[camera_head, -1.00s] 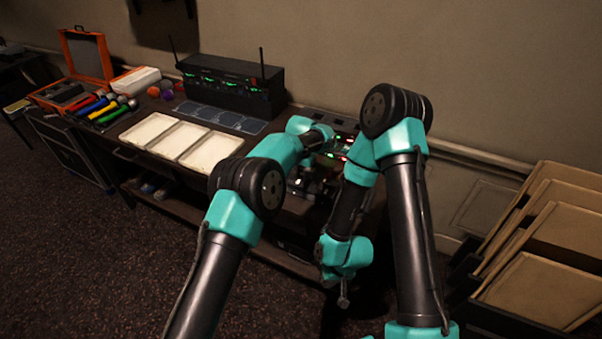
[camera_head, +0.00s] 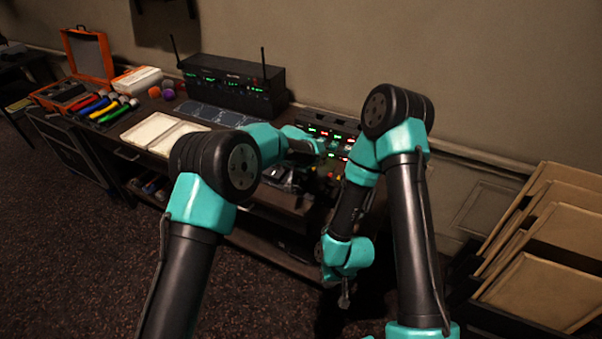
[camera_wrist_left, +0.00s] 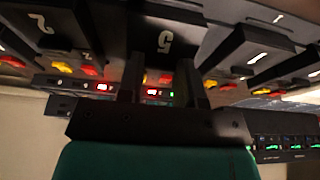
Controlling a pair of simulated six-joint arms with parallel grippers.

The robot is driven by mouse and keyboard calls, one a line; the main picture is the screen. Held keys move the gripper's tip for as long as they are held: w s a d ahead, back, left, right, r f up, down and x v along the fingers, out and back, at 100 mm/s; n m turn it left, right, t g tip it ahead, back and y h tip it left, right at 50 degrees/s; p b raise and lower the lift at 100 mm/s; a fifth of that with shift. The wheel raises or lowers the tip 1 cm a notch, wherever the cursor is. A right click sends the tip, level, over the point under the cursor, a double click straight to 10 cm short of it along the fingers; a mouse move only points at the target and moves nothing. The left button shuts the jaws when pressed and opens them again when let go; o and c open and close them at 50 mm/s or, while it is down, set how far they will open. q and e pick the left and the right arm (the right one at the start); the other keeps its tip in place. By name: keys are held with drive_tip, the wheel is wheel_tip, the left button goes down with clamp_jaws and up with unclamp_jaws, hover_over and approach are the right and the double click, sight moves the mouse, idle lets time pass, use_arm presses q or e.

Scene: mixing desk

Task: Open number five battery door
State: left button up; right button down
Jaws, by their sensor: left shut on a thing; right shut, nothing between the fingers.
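The dark door marked 5 (camera_wrist_left: 165,42) is at the upper middle of the left wrist view. My left gripper (camera_wrist_left: 162,78) has a finger on each side under it and is shut on it; the exact contact is dark. Similar dark blocks marked 2 (camera_wrist_left: 42,22) and 1 (camera_wrist_left: 258,57) flank it. In the head view, the unit with red and green lights (camera_head: 333,131) stands at the desk's right end. My left wrist reaches it, and the left fingertips are hard to make out there. My right gripper (camera_head: 345,298) hangs low in front of the desk, shut and empty.
Coloured microphones (camera_head: 103,108) and an orange case (camera_head: 88,55) are at far left. Framed panels (camera_head: 545,245) lean at right.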

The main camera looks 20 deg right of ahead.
use_arm(q)
drive_tip(key=shift+s+a+r+t+h, duration=0.1)
drive_tip(key=shift+a+r+t+h, duration=0.05)
drive_tip(key=shift+a+t+h, duration=0.3)
drive_tip(key=shift+s+t, duration=0.15)
drive_tip(key=shift+t, duration=0.1)
drive_tip(key=shift+s+d+r+h, duration=0.1)
drive_tip(key=shift+s+h, duration=0.05)
drive_tip(key=shift+h, duration=0.1)
drive_tip(key=o, duration=1)
drive_tip(key=shift+c, duration=0.2)
drive_tip(key=shift+r, duration=0.1)
drive_tip(key=v, duration=1.7)
drive_tip(key=shift+s, duration=0.1)
